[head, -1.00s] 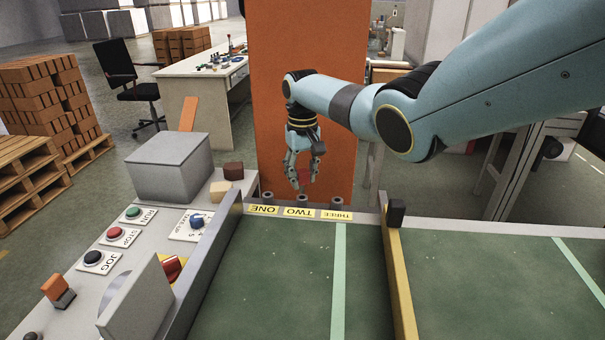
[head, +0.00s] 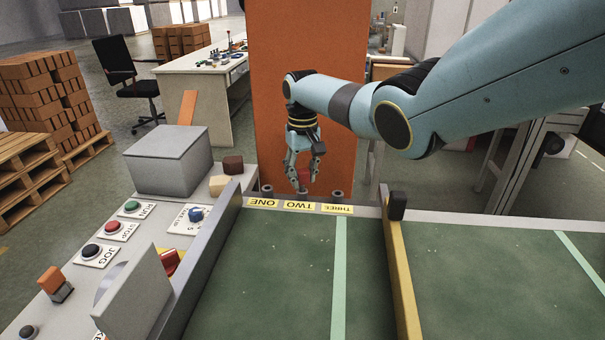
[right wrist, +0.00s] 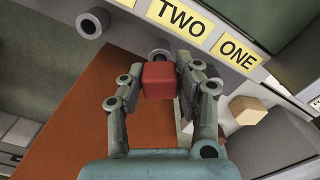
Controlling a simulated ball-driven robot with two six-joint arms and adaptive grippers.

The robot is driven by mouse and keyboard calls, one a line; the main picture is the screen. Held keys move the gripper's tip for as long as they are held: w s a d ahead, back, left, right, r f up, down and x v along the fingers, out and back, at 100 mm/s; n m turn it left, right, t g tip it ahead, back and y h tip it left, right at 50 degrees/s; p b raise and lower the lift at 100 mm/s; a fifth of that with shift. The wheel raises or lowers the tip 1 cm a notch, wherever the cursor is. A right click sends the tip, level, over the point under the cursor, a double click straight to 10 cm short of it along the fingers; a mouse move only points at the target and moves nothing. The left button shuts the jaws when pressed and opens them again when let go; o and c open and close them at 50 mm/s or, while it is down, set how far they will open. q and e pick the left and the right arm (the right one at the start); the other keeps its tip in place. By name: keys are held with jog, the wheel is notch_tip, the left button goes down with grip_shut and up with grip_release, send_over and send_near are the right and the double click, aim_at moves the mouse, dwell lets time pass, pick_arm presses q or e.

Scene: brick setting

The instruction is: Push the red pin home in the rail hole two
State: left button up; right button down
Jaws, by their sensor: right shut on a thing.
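The red pin (right wrist: 158,80) is a red block held between the fingers of my right gripper (right wrist: 160,84), and a bit of red shows between the fingers in the head view. My right gripper (head: 304,184) points down, just over the rail's hole two socket (head: 302,194). In the right wrist view the grey socket (right wrist: 158,54) lies right behind the pin, by the yellow label TWO (right wrist: 180,17). The pin's lower end is hidden, so I cannot tell how deep it sits. My left gripper is not in view.
Sockets one (head: 267,190) and three (head: 337,197) flank the middle one on the rail. A grey box (head: 168,165) and small blocks (head: 233,165) stand left of them, with control buttons nearer. The green belt (head: 275,265) in front is clear. An orange column (head: 255,110) stands behind.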

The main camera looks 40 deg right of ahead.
aim_at(303, 172)
jog(key=shift+f+b, duration=0.7)
jog(key=shift+f, duration=0.35)
jog(key=shift+c, duration=2.2)
grip_release()
jog(key=shift+r, duration=0.1)
notch_tip(303, 172, up, 6)
jog(key=p, duration=0.6)
jog(key=shift+s+f, duration=0.1)
jog(key=shift+f, duration=0.1)
